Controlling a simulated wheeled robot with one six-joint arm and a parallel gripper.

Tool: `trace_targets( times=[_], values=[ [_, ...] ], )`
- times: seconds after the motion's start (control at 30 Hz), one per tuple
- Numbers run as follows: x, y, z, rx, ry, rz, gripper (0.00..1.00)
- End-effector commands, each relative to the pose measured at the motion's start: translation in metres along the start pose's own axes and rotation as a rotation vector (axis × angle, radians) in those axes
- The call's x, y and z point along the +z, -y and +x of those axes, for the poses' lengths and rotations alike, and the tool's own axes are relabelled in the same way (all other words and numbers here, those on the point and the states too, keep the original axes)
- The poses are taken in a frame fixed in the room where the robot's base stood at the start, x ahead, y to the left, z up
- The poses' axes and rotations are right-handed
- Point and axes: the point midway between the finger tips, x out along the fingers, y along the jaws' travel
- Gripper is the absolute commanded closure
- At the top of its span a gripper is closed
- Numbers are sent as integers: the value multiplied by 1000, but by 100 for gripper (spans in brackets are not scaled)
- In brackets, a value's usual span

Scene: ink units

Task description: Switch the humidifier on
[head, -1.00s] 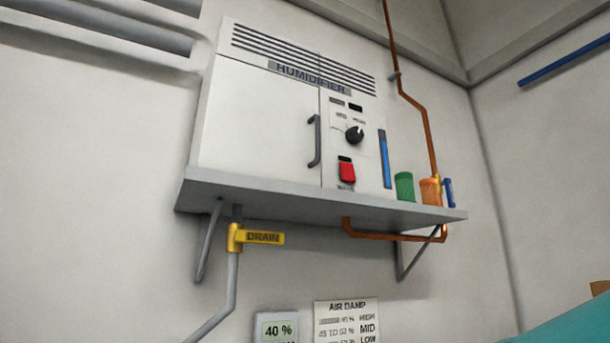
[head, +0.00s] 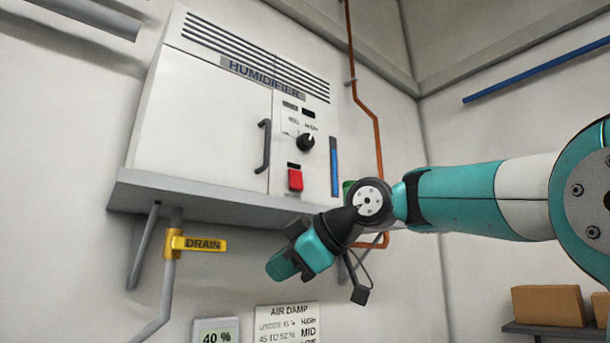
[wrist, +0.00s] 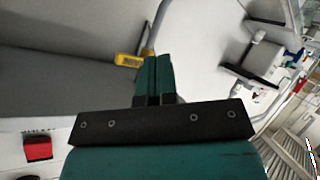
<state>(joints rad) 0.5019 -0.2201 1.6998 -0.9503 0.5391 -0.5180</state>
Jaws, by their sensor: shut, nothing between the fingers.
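The white humidifier (head: 205,120) stands on a grey wall shelf in the head view. Its front has a red switch (head: 295,180), a black knob (head: 306,142) above it and a blue level strip (head: 334,166). The red switch also shows at the lower left of the wrist view (wrist: 38,148). My gripper (head: 283,266) is below the shelf's front edge in the head view, lower than the red switch and apart from it. Its teal fingers also show in the wrist view (wrist: 153,75), shut together with nothing between them. Whether the switch is on is not clear.
The grey shelf (head: 200,195) juts out between my gripper and the humidifier. A yellow drain valve (head: 198,244) hangs under it at left. A humidity display (head: 216,335) reads 40 %.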

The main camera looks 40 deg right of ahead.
Motion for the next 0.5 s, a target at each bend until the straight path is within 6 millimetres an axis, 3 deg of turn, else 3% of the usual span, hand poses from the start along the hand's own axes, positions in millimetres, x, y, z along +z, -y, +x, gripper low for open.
trace_targets(
  times=[0.03, 0.1, 0.2, 0.33, 0.5],
  values=[
    [-14, -45, -36, 118, -8, -118, 100],
    [-31, -83, -78, 237, 0, -294, 100],
    [-49, -114, -128, 358, 49, -517, 100],
    [-64, -130, -168, 437, 123, -722, 100],
    [-71, -134, -185, 464, 168, -829, 100]
  ],
)
